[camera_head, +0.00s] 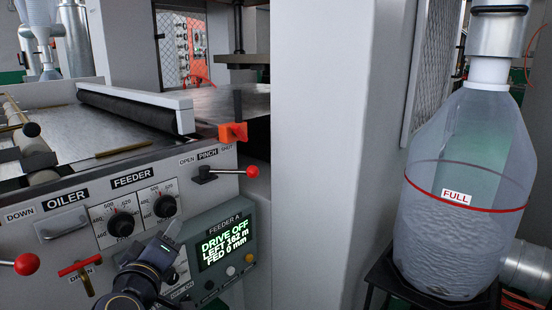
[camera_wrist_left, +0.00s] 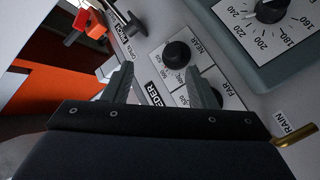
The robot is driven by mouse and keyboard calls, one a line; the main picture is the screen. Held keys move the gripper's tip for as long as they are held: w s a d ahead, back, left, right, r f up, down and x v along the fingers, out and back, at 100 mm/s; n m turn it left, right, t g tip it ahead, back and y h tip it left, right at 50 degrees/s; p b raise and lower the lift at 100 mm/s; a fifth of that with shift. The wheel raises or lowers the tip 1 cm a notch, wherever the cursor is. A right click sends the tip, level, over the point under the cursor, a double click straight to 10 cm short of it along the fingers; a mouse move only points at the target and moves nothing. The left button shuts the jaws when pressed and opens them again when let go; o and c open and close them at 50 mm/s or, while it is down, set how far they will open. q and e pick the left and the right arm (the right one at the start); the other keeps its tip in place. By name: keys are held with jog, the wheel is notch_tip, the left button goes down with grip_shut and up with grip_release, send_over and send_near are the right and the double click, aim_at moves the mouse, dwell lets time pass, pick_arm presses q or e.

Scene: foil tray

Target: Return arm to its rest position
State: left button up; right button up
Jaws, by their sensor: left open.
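My left gripper (camera_head: 172,235) is low in the head view, in front of the feeder panel (camera_head: 225,172), just left of the lit display (camera_head: 226,237). In the left wrist view the gripper's two fingers (camera_wrist_left: 160,88) stand apart with nothing between them. The FEEDER label and the NEAR knob (camera_wrist_left: 176,54) lie beyond the fingers in that view. I cannot tell how far the fingertips are from the panel. In the head view, my arm hides part of the lower panel. My right gripper is in neither view.
The red-knobbed PINCH lever (camera_head: 251,171), the red DRAIN handle (camera_head: 80,267) and the OILER lever knob (camera_head: 27,264) stick out of the panel. Two feeder dials (camera_head: 121,224) are close above my gripper. A bottle marked FULL (camera_head: 465,230) stands at right.

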pick_arm(q)
jog(key=s+d+f+m+g+h, duration=0.1)
jog(key=s+f+m+g+h, duration=0.3)
jog(key=s+f, duration=0.6)
jog(key=s+d+f+m+g+h, duration=0.1)
jog(key=s+f+m+g, duration=0.5)
jog(key=s, duration=0.8)
notch_tip(320, 180, up, 19)
jog(key=n+g+p, duration=0.1)
jog(key=p, duration=1.8)
jog(key=shift+s+a, duration=0.25)
jog(key=shift+f, duration=0.1)
